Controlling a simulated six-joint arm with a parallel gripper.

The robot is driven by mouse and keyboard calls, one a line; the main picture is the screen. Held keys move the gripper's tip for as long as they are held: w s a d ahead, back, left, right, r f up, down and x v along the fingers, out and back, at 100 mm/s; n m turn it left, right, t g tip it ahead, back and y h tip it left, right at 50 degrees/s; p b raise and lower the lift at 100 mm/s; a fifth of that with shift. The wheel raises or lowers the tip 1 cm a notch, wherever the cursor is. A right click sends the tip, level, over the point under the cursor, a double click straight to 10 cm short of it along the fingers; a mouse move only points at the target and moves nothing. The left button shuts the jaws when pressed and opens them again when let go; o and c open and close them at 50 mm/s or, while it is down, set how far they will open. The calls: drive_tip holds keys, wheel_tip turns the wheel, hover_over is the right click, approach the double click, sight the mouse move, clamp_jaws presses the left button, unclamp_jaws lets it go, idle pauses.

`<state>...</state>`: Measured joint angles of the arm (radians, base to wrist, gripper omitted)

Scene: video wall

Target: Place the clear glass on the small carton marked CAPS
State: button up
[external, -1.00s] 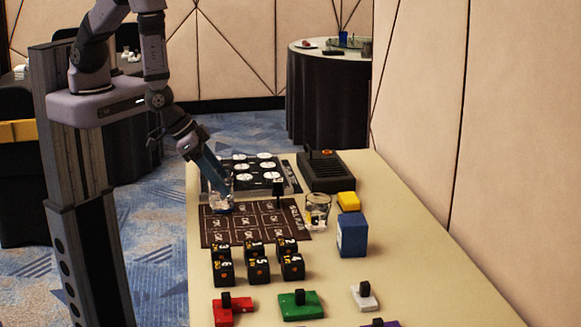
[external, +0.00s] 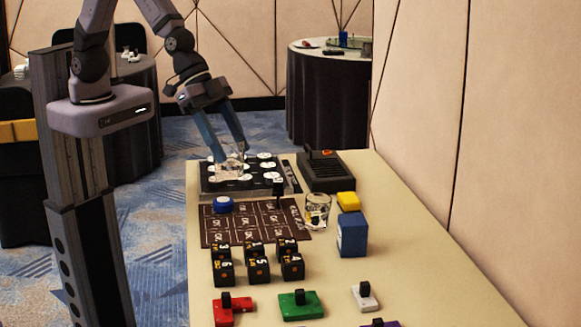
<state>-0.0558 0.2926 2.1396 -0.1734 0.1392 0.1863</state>
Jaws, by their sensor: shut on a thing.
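My gripper (external: 231,151) has its two blue fingers on a clear glass (external: 231,166), above the dark board with white discs. The glass looks raised and empty; its outline is faint against the board. A second clear glass (external: 318,207) stands on the table to the right, with something dark in it. A small blue carton (external: 352,238) stands upright at the right; any lettering is too small to read, so I cannot tell if it says CAPS. A round blue cap (external: 222,204) sits on the brown printed mat (external: 255,238).
The board with white discs (external: 208,187) lies at the back left, beside a black device (external: 326,172). A yellow block (external: 348,200) is behind the carton. Several black numbered cubes (external: 258,271) and coloured pieces stand nearer. Bare table lies right of the carton.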

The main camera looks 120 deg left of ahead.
drive_tip(key=w+a+f+n+b, duration=0.1)
drive_tip(key=w+a+b, duration=0.1)
drive_tip(key=w+a, duration=0.35)
drive_tip(key=w+a+b, duration=0.2)
drive_tip(key=w, duration=0.6)
drive_tip(key=n+y+b, duration=0.1)
drive_tip(key=b, duration=0.5)
hover_over(353, 219)
wheel_tip(353, 219, down, 3)
drive_tip(key=shift+w+f+p, duration=0.1)
drive_tip(key=shift+f+p, duration=0.9)
drive_tip(key=shift+f, duration=4.05)
drive_tip(key=shift+f, duration=0.2)
drive_tip(key=o, duration=1.3)
drive_tip(key=shift+r, duration=0.2)
drive_tip(key=shift+b+v, duration=1.65)
drive_tip(key=shift+v, duration=4.35)
